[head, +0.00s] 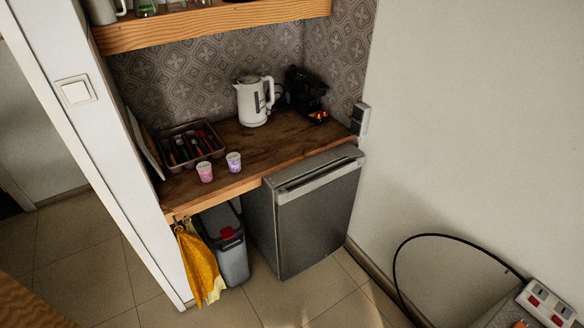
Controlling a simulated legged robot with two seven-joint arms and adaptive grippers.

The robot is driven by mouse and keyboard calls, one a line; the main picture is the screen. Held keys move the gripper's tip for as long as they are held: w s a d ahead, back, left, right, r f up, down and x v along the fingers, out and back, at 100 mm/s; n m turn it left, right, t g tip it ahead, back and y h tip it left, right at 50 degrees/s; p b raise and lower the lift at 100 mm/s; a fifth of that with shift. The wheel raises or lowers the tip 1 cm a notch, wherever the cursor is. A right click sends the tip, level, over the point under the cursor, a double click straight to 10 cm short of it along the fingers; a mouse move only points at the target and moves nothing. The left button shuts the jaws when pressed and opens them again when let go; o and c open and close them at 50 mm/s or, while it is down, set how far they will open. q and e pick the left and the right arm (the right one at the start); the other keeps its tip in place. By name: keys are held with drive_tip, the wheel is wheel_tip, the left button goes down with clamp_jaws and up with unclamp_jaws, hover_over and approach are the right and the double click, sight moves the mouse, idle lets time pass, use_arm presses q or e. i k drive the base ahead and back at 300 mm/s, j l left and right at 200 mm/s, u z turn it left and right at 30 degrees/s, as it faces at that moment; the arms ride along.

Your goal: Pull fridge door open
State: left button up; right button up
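The small fridge (260,220) stands on the tiled floor under the right part of the wooden counter. Its dark grey door (318,225) faces the front right and looks shut. A lighter band with a recessed handle (312,178) runs along the top of the door. Neither of my grippers shows in the head view, so nothing is seen touching the door.
A grey bin (233,262) with a yellow cloth (198,265) beside it stands left of the fridge. On the counter (285,148) are a white kettle (254,100), two cups and a tray. A black cable (396,262) loops at the right. Floor before the door is clear.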

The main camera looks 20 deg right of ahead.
sight(313, 212)
drive_tip(key=i+z, duration=0.2)
drive_tip(key=z, duration=0.15)
drive_tip(key=i+z, duration=0.25)
drive_tip(key=z, duration=0.15)
